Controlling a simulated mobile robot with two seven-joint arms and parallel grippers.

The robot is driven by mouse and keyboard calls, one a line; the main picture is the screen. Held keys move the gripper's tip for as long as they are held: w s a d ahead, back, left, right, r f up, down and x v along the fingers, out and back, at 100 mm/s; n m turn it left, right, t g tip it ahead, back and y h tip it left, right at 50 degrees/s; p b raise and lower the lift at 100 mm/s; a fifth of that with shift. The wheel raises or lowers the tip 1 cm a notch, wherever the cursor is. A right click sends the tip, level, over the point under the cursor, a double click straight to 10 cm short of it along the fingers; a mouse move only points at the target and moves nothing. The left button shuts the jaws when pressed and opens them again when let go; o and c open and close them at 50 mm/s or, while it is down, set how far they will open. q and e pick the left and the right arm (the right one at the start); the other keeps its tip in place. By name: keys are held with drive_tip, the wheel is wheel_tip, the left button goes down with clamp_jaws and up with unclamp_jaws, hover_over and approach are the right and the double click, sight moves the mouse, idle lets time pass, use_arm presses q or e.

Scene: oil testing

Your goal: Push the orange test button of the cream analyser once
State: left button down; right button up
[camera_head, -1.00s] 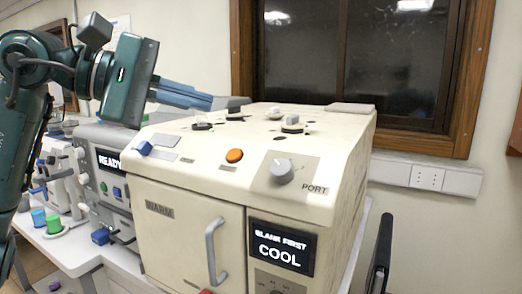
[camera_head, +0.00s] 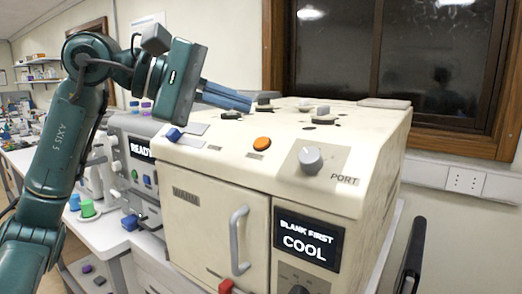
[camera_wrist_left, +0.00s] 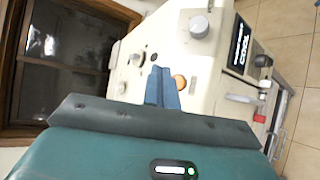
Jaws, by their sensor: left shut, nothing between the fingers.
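The cream analyser (camera_head: 215,210) stands in the middle of the head view. Its orange test button (camera_head: 262,144) sits on the sloping top panel, left of a grey knob (camera_head: 311,160). My left gripper (camera_head: 249,104) has its blue fingers shut and empty, above the analyser's top, behind and above the button in the head view. In the left wrist view the orange button (camera_wrist_left: 180,82) shows just right of the shut fingertips (camera_wrist_left: 162,72), with a visible part of it clear of them. I cannot tell the exact height gap. My right gripper is not in view.
A blue switch (camera_head: 174,134) and several small knobs stand on the analyser's top. Its front has a door handle (camera_head: 238,240) and a screen (camera_head: 308,241) reading "BLANK FIRST COOL". A grey machine (camera_head: 138,165) reading "READY" stands at the left. A window is behind.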

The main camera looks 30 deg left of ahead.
sight(261, 142)
use_arm(q)
drive_tip(key=w+f, duration=0.1)
drive_tip(key=f+b, duration=0.1)
drive_tip(key=w+f, duration=0.1)
drive_tip(key=f, duration=0.1)
drive_tip(key=shift+w+d+b, duration=0.15)
drive_tip(key=shift+w+b, duration=0.2)
drive_tip(key=shift+b, duration=0.05)
drive_tip(key=shift+w, duration=0.1)
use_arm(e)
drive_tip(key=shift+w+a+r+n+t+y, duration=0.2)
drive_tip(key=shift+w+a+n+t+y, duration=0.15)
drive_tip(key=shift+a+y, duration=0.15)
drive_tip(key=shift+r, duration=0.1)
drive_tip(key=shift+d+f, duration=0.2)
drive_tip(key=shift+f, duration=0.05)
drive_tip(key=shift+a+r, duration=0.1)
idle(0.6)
use_arm(q)
drive_tip(key=shift+f, duration=0.15)
drive_tip(key=shift+w+f, duration=0.2)
drive_tip(key=shift+f, duration=0.05)
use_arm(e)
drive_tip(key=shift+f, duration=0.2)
